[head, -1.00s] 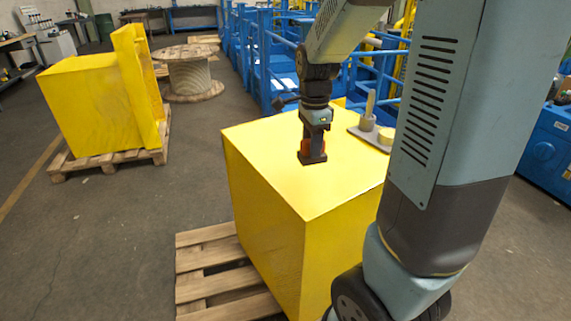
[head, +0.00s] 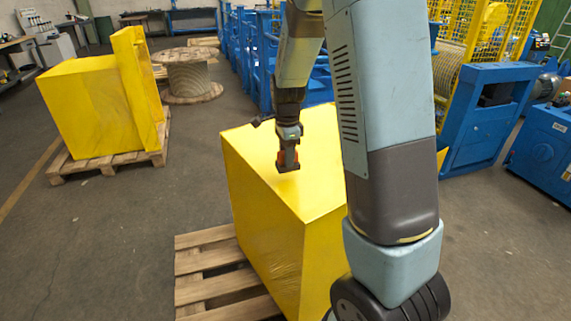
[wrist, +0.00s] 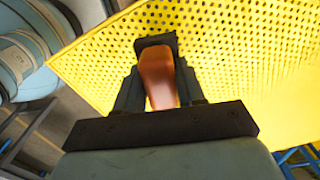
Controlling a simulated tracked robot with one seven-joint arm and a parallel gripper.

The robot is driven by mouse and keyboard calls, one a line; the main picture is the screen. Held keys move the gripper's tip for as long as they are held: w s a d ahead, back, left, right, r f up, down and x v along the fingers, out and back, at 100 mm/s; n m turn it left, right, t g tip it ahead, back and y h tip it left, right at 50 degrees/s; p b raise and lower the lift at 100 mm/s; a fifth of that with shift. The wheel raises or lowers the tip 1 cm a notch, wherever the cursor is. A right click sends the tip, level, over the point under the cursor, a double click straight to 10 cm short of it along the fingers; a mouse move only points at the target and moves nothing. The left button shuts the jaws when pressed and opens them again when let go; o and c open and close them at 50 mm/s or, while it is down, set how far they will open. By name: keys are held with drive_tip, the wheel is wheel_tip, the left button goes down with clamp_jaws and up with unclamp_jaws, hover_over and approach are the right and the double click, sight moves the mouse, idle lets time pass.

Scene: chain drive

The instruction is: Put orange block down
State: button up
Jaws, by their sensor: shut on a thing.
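My gripper (head: 288,166) is over the yellow crate (head: 262,195), above the left part of its top face. It is shut on the orange block. Only a small part of the orange block (head: 280,158) shows beside the fingers in the head view. In the wrist view the orange block (wrist: 157,77) sits between the two dark fingers, with the yellow surface behind it. I cannot tell whether the block touches the crate's top.
A wooden pallet (head: 205,262) lies under the crate. Another yellow load (head: 92,112) stands at the far left, with a cable reel (head: 190,78) behind it. Blue machinery (head: 480,120) stands at the right. My arm hides the right part of the crate's top.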

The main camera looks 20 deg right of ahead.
drive_tip(key=shift+w+a+f, duration=0.1)
drive_tip(key=shift+w+f, duration=0.1)
drive_tip(key=shift+f, duration=1.5)
drive_tip(key=o, duration=1)
drive_tip(key=shift+f, duration=0.1)
